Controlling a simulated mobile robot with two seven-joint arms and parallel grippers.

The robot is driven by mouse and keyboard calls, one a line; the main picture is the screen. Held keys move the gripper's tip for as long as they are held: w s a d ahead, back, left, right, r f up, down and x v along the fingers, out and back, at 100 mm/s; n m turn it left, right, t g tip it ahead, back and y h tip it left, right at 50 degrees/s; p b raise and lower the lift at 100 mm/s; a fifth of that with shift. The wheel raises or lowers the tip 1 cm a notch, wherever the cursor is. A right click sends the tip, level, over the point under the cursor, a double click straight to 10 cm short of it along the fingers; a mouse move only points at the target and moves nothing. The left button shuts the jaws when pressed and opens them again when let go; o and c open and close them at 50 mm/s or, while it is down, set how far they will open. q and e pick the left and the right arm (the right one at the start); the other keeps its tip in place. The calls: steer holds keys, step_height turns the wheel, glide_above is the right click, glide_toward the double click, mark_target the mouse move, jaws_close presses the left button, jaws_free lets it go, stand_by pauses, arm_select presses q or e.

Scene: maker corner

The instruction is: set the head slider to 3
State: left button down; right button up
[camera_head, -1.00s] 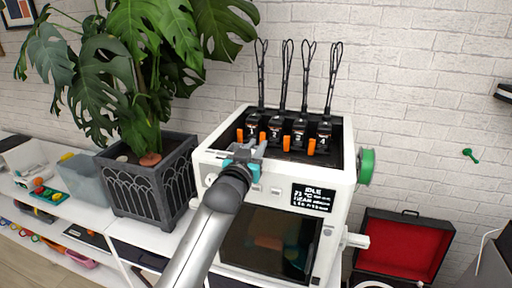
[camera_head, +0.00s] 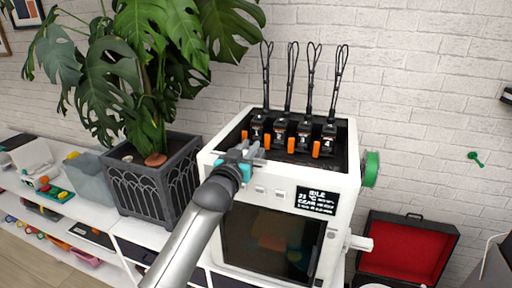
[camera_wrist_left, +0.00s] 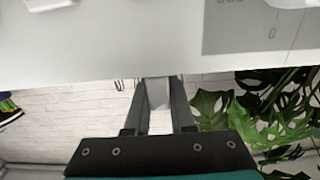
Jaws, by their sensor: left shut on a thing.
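The white 3D printer (camera_head: 338,180) stands on the shelf and its screen (camera_head: 317,201) reads IDLE. Several black tool heads with orange tabs (camera_head: 291,141) sit in its open top. My left gripper (camera_head: 254,151) is at the upper left of the printer's front. In the left wrist view my left gripper (camera_wrist_left: 158,80) is shut on a small pale grey piece (camera_wrist_left: 159,93), which looks like the slider knob. The fingers hide part of it. A grey label patch (camera_wrist_left: 262,28) on the printer shows a 0; I cannot read the slider's setting. My right gripper is not in view.
Small pale buttons (camera_head: 261,191) sit on the printer's front, right of my gripper. A green spool (camera_head: 371,168) is on its right side. A potted plant (camera_head: 152,187) stands close on the left. An open red-lined case (camera_head: 405,249) is at the lower right.

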arm_select(q)
steer(key=shift+d, duration=0.15)
steer(key=c, duration=0.8)
jaws_free()
steer(key=shift+o, duration=0.2)
steer(key=shift+s, duration=0.1)
steer(key=b+v, duration=0.1)
steer(key=v, duration=1.4)
